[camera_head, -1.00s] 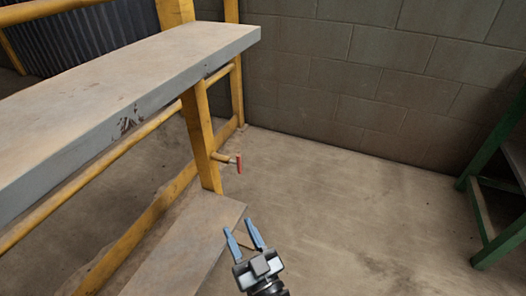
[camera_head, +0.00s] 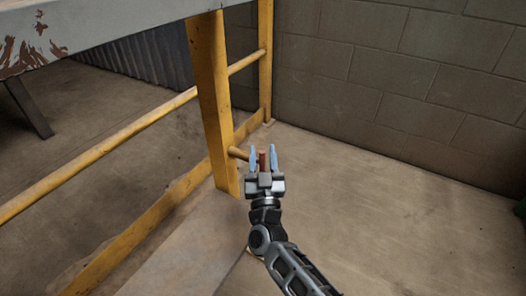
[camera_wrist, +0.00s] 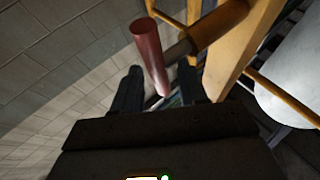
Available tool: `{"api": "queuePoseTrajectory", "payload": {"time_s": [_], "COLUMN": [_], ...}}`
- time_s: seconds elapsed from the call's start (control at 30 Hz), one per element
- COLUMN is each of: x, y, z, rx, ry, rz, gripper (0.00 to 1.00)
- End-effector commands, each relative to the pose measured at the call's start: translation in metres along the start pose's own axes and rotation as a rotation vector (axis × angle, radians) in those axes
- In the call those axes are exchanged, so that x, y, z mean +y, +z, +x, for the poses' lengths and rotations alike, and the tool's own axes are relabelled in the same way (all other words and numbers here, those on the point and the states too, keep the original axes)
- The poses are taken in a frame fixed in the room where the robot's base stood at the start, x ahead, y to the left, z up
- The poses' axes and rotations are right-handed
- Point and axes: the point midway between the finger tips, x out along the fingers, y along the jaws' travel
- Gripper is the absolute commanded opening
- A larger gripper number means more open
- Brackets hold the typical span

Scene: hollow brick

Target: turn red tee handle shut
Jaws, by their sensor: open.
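The red tee handle (camera_head: 262,161) sits on the end of a short yellow stub (camera_head: 238,153) that sticks out from a yellow post. My gripper (camera_head: 262,160) is open, with its blue fingers on either side of the handle in the head view. In the wrist view the red handle (camera_wrist: 149,55) is a tilted bar on a grey stem, and its lower end shows between my two dark fingers (camera_wrist: 160,90). I cannot tell whether a finger touches it. My gripper's body hides part of the handle's lower end in the head view.
The yellow post (camera_head: 214,100) carries a grey shelf (camera_head: 110,30) above, and a lower grey board (camera_head: 190,250) lies beside my arm. Yellow rails (camera_head: 110,150) run left. A block wall (camera_head: 400,80) stands behind, and the floor (camera_head: 400,220) to the right is clear.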

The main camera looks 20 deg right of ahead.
Motion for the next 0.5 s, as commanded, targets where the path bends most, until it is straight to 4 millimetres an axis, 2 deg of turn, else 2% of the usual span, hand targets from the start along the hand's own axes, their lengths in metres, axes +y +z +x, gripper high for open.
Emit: {"api": "queuePoseTrajectory", "payload": {"time_s": [0.2, 0.5], "x": [0.000, 0.000], "y": [0.000, 0.000], "z": [0.018, 0.020], "rx": [0.000, 0.000], "ry": [-0.001, -0.001], "rz": [-0.001, -0.001], "gripper": [0.42, 0.41]}}
